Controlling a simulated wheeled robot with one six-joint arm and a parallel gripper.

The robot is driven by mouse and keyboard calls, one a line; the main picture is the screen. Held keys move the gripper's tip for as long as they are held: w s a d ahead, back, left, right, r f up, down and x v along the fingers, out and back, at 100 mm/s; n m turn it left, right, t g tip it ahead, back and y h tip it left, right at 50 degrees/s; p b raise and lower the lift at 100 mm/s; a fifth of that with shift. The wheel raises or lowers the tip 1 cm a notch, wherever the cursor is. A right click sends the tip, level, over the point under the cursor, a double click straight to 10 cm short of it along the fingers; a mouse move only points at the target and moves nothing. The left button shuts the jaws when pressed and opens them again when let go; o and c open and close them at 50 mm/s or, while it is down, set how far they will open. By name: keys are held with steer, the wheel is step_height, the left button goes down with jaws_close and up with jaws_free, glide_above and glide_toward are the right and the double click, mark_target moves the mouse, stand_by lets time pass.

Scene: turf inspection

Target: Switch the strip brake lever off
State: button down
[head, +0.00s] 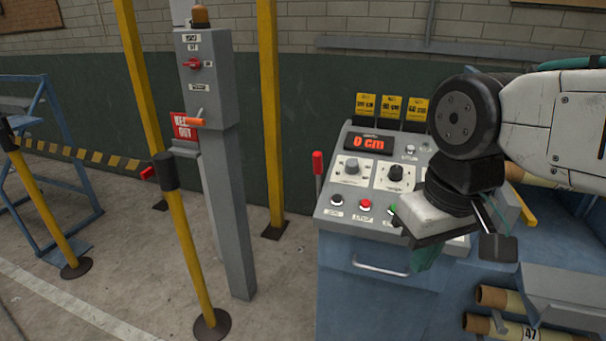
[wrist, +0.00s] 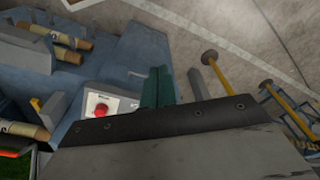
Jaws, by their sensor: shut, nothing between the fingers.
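A lever with a red grip (head: 317,163) stands upright at the left side of the control console (head: 345,220). The labels are too small to read, so I cannot tell which is the strip brake lever. My gripper (head: 425,258) hangs in front of the console's right part, to the right of the red-grip lever and apart from both levers. Its green fingers are shut and empty; they also show in the wrist view (wrist: 157,87). My arm hides part of the console panel.
The console has a display (head: 368,143) reading 0 cm, knobs and buttons. Yellow posts (head: 188,240) and a striped barrier (head: 85,155) stand at the left. A red switch (head: 192,64) is on the grey post (head: 228,210). Rolls (head: 500,298) lie at lower right. Floor between post and console is clear.

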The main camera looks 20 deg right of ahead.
mark_target(315, 166)
steer(key=w+d+f+n+g+h, duration=0.1)
steer(key=w+d+h, duration=0.1)
steer(key=w+h, duration=0.55)
steer(key=w+d+f+n+g+h, duration=0.1)
steer(key=w+d+f+h, duration=0.1)
steer(key=w+h, duration=0.5)
steer(key=w+a+f+n+t, duration=0.3)
steer(key=w+a+t, duration=0.4)
steer(key=a, duration=0.2)
steer(key=w+a+f+n+t, duration=0.3)
steer(key=w+a+f+t, duration=0.1)
steer(key=w+a+t, duration=0.3)
steer(key=shift+w+a+f+t, duration=0.2)
steer(key=shift+a+t, duration=0.1)
steer(key=shift+a, duration=0.6)
steer(key=shift+h, duration=0.25)
steer(key=x, duration=1.4)
steer(key=shift+s+d, duration=0.1)
